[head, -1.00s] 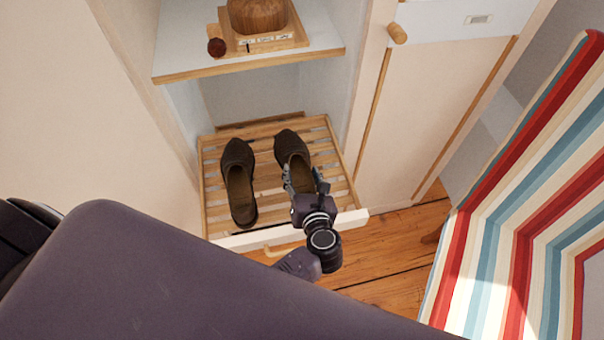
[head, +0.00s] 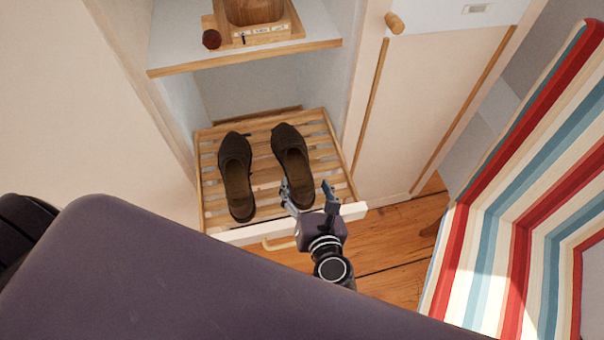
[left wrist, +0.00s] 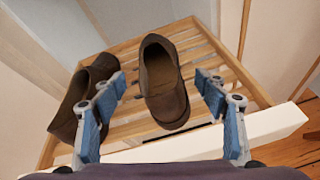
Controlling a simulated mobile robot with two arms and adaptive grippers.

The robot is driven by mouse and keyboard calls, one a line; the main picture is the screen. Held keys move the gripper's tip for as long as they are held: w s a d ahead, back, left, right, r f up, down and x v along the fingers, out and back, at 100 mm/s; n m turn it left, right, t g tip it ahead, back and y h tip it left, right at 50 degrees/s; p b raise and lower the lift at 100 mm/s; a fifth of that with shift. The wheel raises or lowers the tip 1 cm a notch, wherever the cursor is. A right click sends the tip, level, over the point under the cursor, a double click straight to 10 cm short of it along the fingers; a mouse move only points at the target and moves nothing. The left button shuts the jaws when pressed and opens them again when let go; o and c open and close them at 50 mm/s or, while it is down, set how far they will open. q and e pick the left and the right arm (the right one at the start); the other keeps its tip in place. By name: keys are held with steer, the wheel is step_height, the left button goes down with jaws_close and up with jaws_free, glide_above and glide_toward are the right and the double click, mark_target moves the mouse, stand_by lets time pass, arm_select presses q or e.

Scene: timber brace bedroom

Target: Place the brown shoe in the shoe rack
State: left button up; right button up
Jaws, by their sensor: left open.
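Two brown shoes lie side by side on the slatted wooden shoe rack (head: 265,146), which is pulled out at the bottom of the cabinet. In the left wrist view the right shoe (left wrist: 163,85) lies beyond and between the spread fingers (left wrist: 160,95), and the other shoe (left wrist: 82,98) is partly behind the left finger. My right gripper is not in view.
A shelf (head: 245,58) above the rack holds a wooden bowl (head: 258,10) and a small dark red ball (head: 211,39). A cabinet door (head: 430,105) stands to the right. A striped chair (head: 530,200) fills the right side. Wooden floor (head: 390,245) shows between.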

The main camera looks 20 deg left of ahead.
arm_select(q)
steer(key=shift+v, duration=1.8)
